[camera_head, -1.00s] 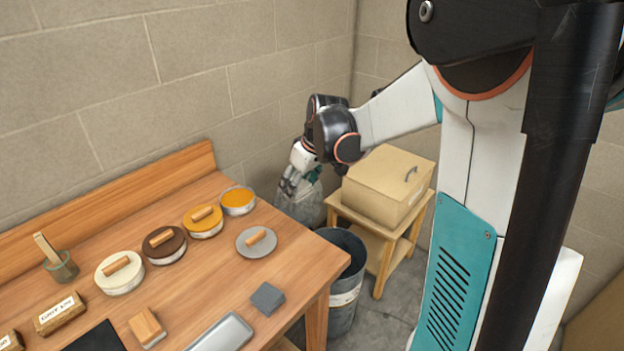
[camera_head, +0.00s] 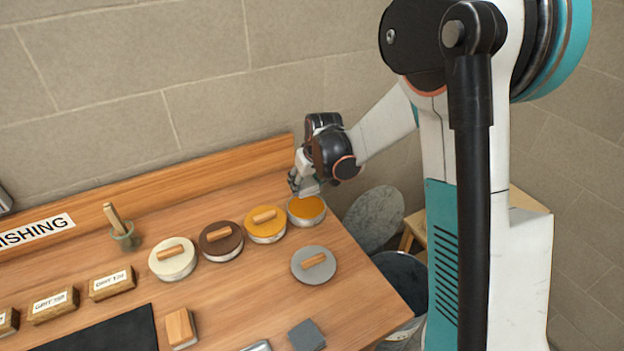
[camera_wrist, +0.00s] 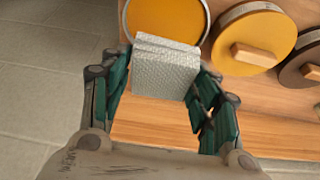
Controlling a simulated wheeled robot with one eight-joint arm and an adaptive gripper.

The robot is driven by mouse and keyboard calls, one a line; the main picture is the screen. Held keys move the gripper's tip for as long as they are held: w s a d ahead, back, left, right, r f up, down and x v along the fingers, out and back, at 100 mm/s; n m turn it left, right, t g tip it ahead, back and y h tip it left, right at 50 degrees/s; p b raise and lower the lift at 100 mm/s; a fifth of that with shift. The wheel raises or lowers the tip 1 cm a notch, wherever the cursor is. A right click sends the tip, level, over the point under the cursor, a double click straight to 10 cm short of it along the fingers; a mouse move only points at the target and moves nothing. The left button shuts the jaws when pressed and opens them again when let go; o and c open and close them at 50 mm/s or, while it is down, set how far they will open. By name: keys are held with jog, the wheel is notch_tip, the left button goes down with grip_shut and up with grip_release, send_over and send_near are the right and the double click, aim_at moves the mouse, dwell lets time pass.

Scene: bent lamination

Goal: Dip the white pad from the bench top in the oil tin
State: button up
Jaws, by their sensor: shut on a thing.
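My gripper (camera_head: 304,188) is shut on the white pad (camera_wrist: 165,70), a pale textured block held between the teal-lined fingers in the wrist view. In the head view the pad (camera_head: 311,188) shows small and pale under the gripper. An open tin of amber oil (camera_head: 307,208) stands at the back right of the bench, just below the gripper. In the wrist view the pad overlaps the near rim of this tin (camera_wrist: 160,14). I cannot tell whether the pad touches the oil; it seems to be above it.
Tins with a yellow lid (camera_head: 265,222), a brown lid (camera_head: 221,240) and a cream lid (camera_head: 172,258) stand left of the open tin. A loose grey lid (camera_head: 314,264) lies in front. A bin (camera_head: 405,275) stands beyond the bench's right end.

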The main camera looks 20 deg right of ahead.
jog(key=shift+f+b, duration=2.8)
jog(key=shift+f, duration=1.3)
jog(key=shift+r, duration=0.2)
jog(key=shift+r+p, duration=0.8)
jog(key=shift+r, duration=0.55)
jog(key=shift+r+p, duration=1.5)
jog(key=shift+r, duration=1)
